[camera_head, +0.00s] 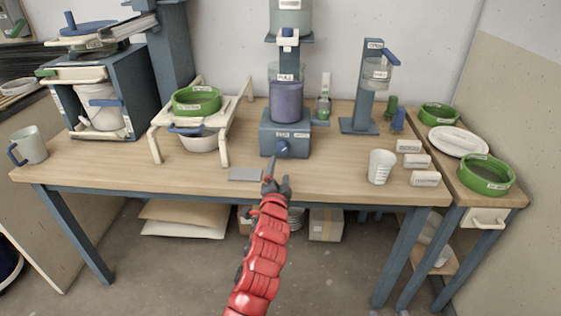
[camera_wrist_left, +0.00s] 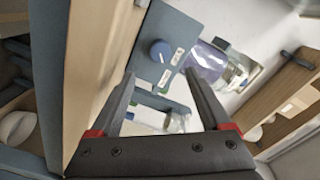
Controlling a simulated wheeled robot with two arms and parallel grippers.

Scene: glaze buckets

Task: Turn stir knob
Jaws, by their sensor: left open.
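The blue stir knob (camera_head: 282,149) sits on the front of the blue-grey base (camera_head: 299,139) of the middle dispenser, below two small white labels. A purple-filled clear container (camera_head: 287,99) stands on that base. In the wrist view the round knob (camera_wrist_left: 161,51) shows beyond the fingertips, between the two finger lines, with the labels beside it. My left gripper (camera_head: 275,178) is at the table's front edge, just in front of and below the knob. Its fingers (camera_wrist_left: 159,77) are apart, with nothing between them, and do not appear to touch the knob. My right gripper is not in view.
A grey flat plate (camera_head: 246,174) lies left of my gripper. A white cup (camera_head: 381,167) and several labelled blocks (camera_head: 417,161) stand right. A white stand with a green bowl (camera_head: 196,101) is left. The wood table (camera_head: 335,178) is clear around the knob.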

